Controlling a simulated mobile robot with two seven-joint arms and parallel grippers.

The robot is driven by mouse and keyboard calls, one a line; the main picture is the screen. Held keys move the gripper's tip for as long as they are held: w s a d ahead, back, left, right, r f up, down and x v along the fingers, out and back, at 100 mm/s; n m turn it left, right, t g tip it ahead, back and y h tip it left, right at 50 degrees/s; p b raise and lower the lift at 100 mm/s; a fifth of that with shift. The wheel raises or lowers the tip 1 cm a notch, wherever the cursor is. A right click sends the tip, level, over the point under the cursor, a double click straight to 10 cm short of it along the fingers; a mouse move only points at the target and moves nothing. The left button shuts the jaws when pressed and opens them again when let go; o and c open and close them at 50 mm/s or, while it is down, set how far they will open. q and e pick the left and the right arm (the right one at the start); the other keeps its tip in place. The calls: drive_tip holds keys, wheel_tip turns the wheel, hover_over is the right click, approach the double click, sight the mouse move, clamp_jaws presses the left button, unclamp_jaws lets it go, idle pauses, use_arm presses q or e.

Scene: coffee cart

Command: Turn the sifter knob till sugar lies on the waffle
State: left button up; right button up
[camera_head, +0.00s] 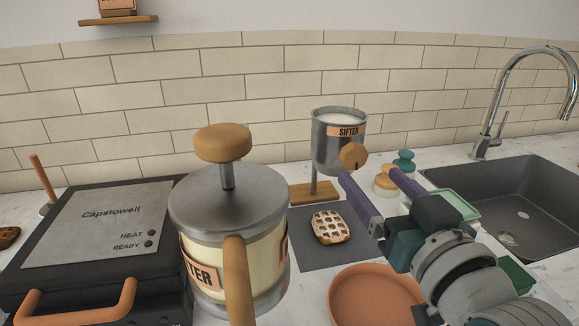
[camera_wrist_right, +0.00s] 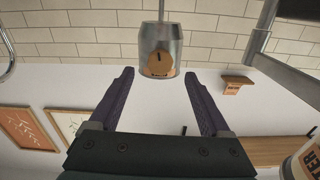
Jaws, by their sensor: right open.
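The sifter (camera_head: 329,140) is a metal cup of white powder on a stand with a wooden base. Its round wooden knob (camera_head: 353,156) faces front right. The knob also shows in the right wrist view (camera_wrist_right: 159,64), beyond and between my fingers. My left gripper is not in view.
A large canister (camera_head: 228,215) with a wooden handle stands front centre-left, beside a black waffle iron (camera_head: 92,235). A terracotta plate (camera_head: 372,296) lies in front of the mat. Small lidded jars (camera_head: 386,178) stand behind my right gripper. A sink (camera_head: 515,200) and tap (camera_head: 487,139) are at right.

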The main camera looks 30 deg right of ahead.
drive_tip(key=v, duration=0.5)
idle(0.4)
drive_tip(key=s+a+f+n+g+y, duration=0.2)
drive_tip(key=s+a+f+n+g, duration=0.15)
drive_tip(key=s+g, duration=0.35)
drive_tip(key=s+a+f+n+g+y, duration=0.2)
drive_tip(key=s+a+f+g+y, duration=0.15)
drive_tip(key=s+g, duration=0.3)
wheel_tip(320, 180, up, 39)
drive_tip(key=s+p, duration=0.1)
drive_tip(key=p, duration=3.7)
drive_tip(key=shift+s+a+h+p, duration=0.2)
drive_tip(key=shift+s+h+p, duration=0.15)
drive_tip(key=shift+h, duration=0.1)
drive_tip(key=shift+f, duration=0.1)
